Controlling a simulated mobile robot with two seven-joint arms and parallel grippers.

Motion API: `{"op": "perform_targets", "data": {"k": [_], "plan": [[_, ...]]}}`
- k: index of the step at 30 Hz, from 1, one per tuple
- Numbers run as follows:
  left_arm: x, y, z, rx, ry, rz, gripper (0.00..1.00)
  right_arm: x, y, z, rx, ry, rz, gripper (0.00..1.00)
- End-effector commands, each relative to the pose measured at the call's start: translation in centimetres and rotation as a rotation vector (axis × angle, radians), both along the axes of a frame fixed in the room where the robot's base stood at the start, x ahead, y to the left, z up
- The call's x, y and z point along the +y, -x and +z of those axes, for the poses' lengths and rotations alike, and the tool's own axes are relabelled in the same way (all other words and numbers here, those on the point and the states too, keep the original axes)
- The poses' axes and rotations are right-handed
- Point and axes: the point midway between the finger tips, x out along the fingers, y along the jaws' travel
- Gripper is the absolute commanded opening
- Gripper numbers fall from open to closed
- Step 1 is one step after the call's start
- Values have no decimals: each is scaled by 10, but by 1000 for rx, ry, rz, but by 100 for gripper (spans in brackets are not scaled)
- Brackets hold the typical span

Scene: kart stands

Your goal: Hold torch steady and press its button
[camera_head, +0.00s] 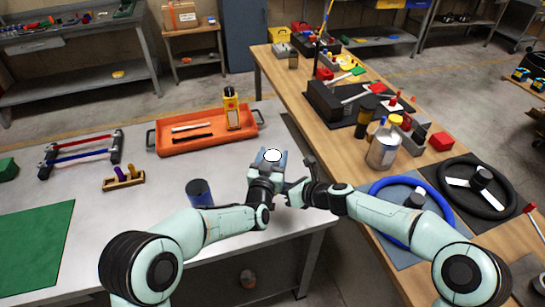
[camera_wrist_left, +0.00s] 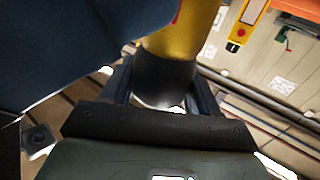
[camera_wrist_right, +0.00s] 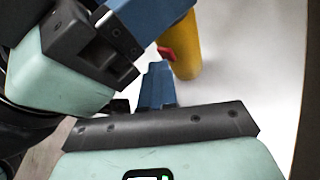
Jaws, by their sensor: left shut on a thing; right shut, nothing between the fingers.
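The torch shows in the head view as a round white lens (camera_head: 271,155) facing up. Its yellow body and black end (camera_wrist_left: 165,80) show in the left wrist view, between the fingers. My left gripper (camera_head: 268,166) is shut on the torch above the grey table's right edge. The right wrist view shows the yellow body (camera_wrist_right: 187,55) and its red button (camera_wrist_right: 165,53). My right gripper (camera_wrist_right: 157,80) is shut and empty, its blue tips close to the button. I cannot tell whether they touch. In the head view the right gripper (camera_head: 285,188) is right of the left one, partly hidden.
An orange tray (camera_head: 200,148) with a yellow device (camera_head: 231,108) stands behind on the grey table. A dark blue cylinder (camera_head: 200,194) stands left of my left gripper. The wooden table (camera_head: 330,170) at right holds steering wheels, a metal cup (camera_head: 382,150) and tools.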

Motion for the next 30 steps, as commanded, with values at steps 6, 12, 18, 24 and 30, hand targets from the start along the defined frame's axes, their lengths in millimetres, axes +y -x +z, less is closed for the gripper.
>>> {"op": "perform_targets", "data": {"k": [6, 12, 18, 24, 30], "plan": [[-2, 1, 1, -1, 2, -4, 20, -2, 9, 1, -1, 0, 0, 0], [-1, 0, 1, -1, 1, -3, 20, -2, 11, 1, -1, -1, 1, 0], [-1, 0, 1, -1, 1, -1, 20, -3, 15, 0, 0, 0, 1, 0], [-1, 0, 1, -1, 1, -1, 20, -9, 34, 0, 1, 0, 0, 0], [-1, 0, 1, -1, 1, -1, 20, -14, 53, 0, 1, 0, 0, 0]]}}
